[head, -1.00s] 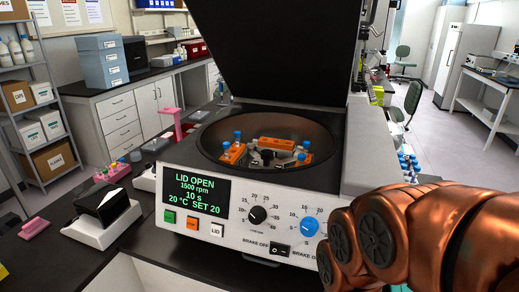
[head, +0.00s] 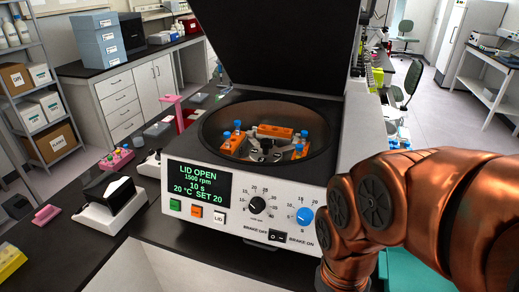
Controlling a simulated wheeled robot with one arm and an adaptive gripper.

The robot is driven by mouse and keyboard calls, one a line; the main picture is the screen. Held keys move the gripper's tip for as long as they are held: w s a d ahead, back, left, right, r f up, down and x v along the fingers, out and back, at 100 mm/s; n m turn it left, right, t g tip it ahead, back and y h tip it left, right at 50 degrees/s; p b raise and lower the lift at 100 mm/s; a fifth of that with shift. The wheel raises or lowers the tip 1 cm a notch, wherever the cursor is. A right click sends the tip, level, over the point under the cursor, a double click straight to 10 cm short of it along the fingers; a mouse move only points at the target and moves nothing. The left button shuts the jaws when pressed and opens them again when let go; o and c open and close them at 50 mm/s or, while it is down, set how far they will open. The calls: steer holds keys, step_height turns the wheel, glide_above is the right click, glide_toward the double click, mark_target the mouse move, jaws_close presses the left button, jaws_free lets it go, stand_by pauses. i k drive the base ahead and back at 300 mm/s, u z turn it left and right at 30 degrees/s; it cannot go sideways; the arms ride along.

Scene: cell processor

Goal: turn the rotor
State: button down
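The centrifuge (head: 330,205) stands on the black bench with its dark lid (head: 275,45) raised. Its display reads LID OPEN, 1500 rpm, 10 s, 20 °C SET 20. Inside the round bowl (head: 215,135) sits the rotor (head: 266,144), with a dark hub and orange buckets. One orange bucket (head: 275,131) is at the back, one (head: 236,141) at the left and one (head: 300,148) at the right. Blue-capped tubes show in the buckets. My copper-coloured arm is at the right, in front of the centrifuge's right side. My gripper is not in view.
A white box with a dark sloped top (head: 108,205) stands left of the centrifuge. A pink rack (head: 117,160), a pink stand (head: 178,115) and a yellow rack (head: 10,262) are also on the bench. The raised lid blocks the space behind the bowl.

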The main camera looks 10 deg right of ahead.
mark_target(264, 151)
steer(key=k, duration=1.15)
steer(key=u, duration=0.85)
steer(key=i, duration=1.45)
steer(key=z, duration=0.75)
steer(key=i, duration=0.45)
steer(key=z, duration=0.3)
